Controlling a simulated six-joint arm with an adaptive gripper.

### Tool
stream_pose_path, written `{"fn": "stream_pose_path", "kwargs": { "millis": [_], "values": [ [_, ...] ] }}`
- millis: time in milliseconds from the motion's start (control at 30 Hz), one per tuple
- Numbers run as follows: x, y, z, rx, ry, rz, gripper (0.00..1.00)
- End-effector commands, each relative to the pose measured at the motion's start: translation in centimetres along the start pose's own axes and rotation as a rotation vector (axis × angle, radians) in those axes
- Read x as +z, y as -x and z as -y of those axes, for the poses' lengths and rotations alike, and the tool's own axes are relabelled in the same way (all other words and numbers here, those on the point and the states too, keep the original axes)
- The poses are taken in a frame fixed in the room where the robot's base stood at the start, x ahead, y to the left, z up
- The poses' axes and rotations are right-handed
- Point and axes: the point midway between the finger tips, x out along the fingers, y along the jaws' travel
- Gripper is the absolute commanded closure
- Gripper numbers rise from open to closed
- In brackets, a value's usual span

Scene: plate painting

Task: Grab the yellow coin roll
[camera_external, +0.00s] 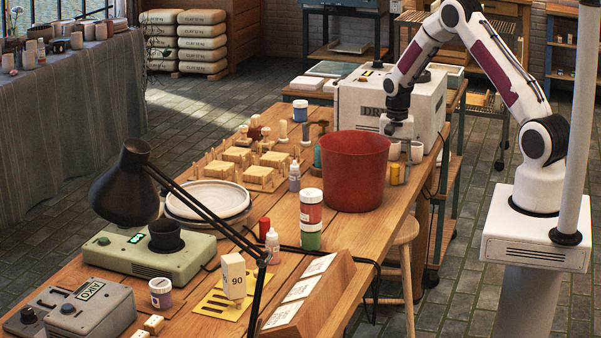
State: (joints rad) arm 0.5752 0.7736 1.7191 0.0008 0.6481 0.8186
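A small yellow cylinder, which looks like the yellow coin roll (395,174), stands upright on the wooden table just right of the red bucket (356,178). My gripper (397,132) points down above and behind the bucket's right rim, higher in the picture than the yellow roll and apart from it. The fingers are small and partly hidden, so I cannot tell whether they are open or shut. No held object is clear.
Pale cups (416,152) stand close to the yellow roll, below my gripper. A white machine (431,105) is behind them. Wooden blocks (259,176), white plates (207,198), a black desk lamp (127,185) and stacked jars (311,212) crowd the table to the left and front.

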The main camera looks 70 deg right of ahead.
Motion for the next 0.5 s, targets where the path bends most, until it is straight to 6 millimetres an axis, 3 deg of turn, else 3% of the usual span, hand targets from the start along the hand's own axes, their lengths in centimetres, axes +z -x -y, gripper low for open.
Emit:
{"fn": "stream_pose_path", "kwargs": {
  "millis": [500],
  "values": [
    [0.0, -0.09, 0.0, 0.0, 0.0, 0.0, 0.61]
  ]
}}
